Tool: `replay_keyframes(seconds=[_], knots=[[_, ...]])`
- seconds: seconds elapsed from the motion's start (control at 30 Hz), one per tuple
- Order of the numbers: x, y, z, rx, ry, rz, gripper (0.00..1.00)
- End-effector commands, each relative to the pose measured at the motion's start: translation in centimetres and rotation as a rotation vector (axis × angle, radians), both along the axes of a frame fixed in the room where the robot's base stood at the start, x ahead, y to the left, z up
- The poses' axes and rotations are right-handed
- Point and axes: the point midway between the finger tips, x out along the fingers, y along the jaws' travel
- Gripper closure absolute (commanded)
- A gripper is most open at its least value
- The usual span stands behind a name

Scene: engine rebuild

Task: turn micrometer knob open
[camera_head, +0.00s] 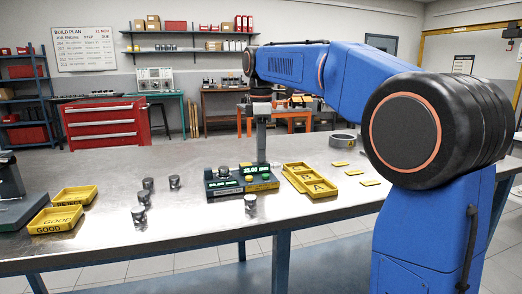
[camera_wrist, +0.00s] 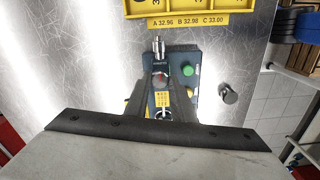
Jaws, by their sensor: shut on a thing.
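The micrometer station (camera_head: 215,188) is a dark blue block with lit green displays, standing on the metal bench. In the wrist view its blue top (camera_wrist: 184,58) shows, with a green button (camera_wrist: 188,71) to the right of the knob. The round grey knob (camera_wrist: 160,79) with a red mark lies between my fingertips. My gripper (camera_head: 262,158) points straight down over the station. In the wrist view its dark fingers (camera_wrist: 161,83) close around the knob from both sides. The fingers hide part of the station, and the head view does not show the knob clearly.
Yellow trays (camera_head: 310,180) stand right of the station. A loose metal cylinder (camera_head: 250,205) stands close in front of it, with several more to the left. Small yellow plates (camera_head: 354,172) lie on the right.

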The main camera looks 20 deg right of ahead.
Motion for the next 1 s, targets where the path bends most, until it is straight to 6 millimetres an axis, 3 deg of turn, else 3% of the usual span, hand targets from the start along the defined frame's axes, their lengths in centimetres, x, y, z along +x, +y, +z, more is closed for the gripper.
replay_keyframes(seconds=[1.0], knots=[[0.08, -0.03, 0.10, 0.001, -0.002, -0.888, 1.00]])
